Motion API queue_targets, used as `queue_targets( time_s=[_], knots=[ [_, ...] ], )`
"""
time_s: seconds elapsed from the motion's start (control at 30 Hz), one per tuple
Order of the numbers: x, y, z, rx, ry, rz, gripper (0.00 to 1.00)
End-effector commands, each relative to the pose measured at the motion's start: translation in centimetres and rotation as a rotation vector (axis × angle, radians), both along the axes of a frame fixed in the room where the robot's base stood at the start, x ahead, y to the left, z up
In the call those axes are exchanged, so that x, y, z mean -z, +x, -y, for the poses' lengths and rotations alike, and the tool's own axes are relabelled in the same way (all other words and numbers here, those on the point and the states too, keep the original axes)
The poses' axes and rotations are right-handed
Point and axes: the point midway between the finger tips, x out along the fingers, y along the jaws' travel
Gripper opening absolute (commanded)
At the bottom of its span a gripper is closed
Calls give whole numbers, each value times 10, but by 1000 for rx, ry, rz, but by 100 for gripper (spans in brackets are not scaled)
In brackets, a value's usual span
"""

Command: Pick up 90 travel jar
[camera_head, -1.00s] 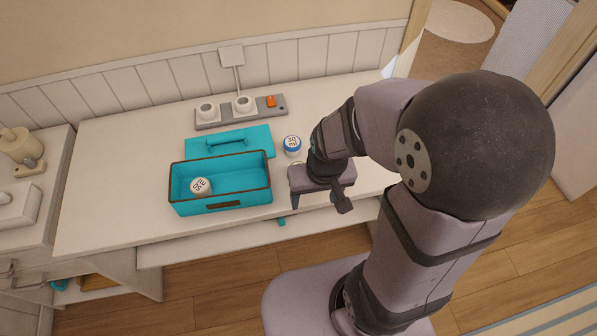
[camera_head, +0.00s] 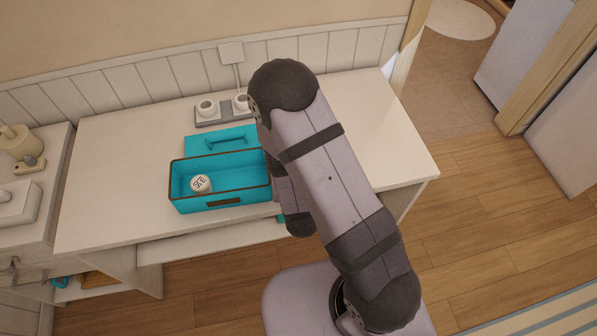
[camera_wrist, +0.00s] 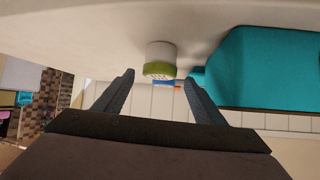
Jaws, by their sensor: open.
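In the wrist view a white jar with a green lid (camera_wrist: 160,61) stands on the tabletop, which appears upside down there. My gripper (camera_wrist: 159,79) is open and empty, its two fingers pointing toward this jar. The jar shows between and beyond the fingertips, apart from them. Its label cannot be read, so I cannot tell if it is the 90 jar. In the head view a white-topped jar (camera_head: 201,184) sits inside the teal box, its printed label unclear. My arm hides the gripper and the green-lidded jar there.
The teal box (camera_head: 246,197) stands on the white desk (camera_head: 100,190), and its side also shows close by at right in the wrist view (camera_wrist: 270,70). A teal lid (camera_head: 207,145) lies behind it. A power strip (camera_head: 203,119) is farther back. A blue strip (camera_wrist: 160,82) shows beyond the jar.

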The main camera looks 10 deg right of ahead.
Motion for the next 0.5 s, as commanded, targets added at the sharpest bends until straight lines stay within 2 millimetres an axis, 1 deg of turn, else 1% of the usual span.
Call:
queue_targets(
  time_s=[0.03, 0.1, 0.3, 0.5],
  knots=[
    [11, -4, -1, -6, -18, 25, 64],
    [13, -5, -1, -13, -35, 69, 64],
    [14, -9, -3, -32, -69, 148, 64],
    [12, -10, -3, -36, -75, 169, 64]
  ],
)
